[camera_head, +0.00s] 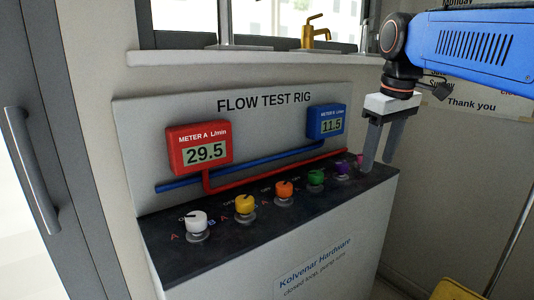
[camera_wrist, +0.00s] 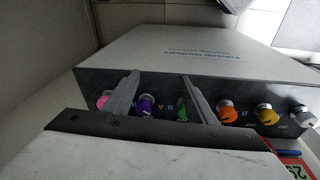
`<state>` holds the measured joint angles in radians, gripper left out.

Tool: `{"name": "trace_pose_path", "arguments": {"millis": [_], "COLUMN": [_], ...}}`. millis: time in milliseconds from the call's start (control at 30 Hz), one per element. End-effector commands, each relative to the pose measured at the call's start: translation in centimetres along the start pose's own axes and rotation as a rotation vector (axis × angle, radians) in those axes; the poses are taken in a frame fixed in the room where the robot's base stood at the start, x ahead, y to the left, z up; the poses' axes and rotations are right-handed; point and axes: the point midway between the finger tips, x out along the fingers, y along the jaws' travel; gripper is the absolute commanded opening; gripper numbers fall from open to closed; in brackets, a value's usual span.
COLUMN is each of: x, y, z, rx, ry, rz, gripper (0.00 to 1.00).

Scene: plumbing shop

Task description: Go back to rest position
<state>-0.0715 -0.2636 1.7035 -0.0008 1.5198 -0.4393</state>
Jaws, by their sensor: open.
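My gripper (camera_head: 380,145) is open and empty, pointing down over the right end of the flow test rig's dark top (camera_head: 280,226). In the wrist view its two fingers (camera_wrist: 163,100) are apart, with the purple knob (camera_wrist: 146,104) and green knob (camera_wrist: 181,107) seen between them. I cannot tell whether a finger touches a knob. The purple knob in the head view (camera_head: 342,168) is just left of the fingers. A pink knob (camera_head: 359,160) is partly hidden by a finger. The red meter A (camera_head: 199,147) reads 29.5 and the blue meter B (camera_head: 326,121) reads 11.5.
White (camera_head: 196,220), yellow (camera_head: 244,204) and orange (camera_head: 284,190) knobs run along the rig's top. A window sill (camera_head: 240,55) with a brass faucet (camera_head: 318,33) is above. A door handle (camera_head: 32,170) is at left. A yellow object (camera_head: 455,290) stands at lower right.

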Motion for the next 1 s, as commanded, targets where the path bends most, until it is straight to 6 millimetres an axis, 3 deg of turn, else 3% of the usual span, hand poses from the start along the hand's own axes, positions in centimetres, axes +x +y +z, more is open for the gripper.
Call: {"name": "trace_pose_path", "arguments": {"millis": [33, 367, 600, 800, 1000], "x": [1.0, 9.0, 16.0, 20.7, 22.4], "y": [-0.6, -4.0, -6.7, -8.4, -8.9], "z": [1.7, 10.9, 17.5, 21.3, 22.6], "rx": [0.030, 0.237, 0.383, 0.471, 0.503], "ry": [0.012, 0.100, 0.167, 0.209, 0.225], "rz": [0.007, 0.044, 0.062, 0.070, 0.072], "gripper": [0.51, 0.51, 0.51, 0.51, 0.51]}}
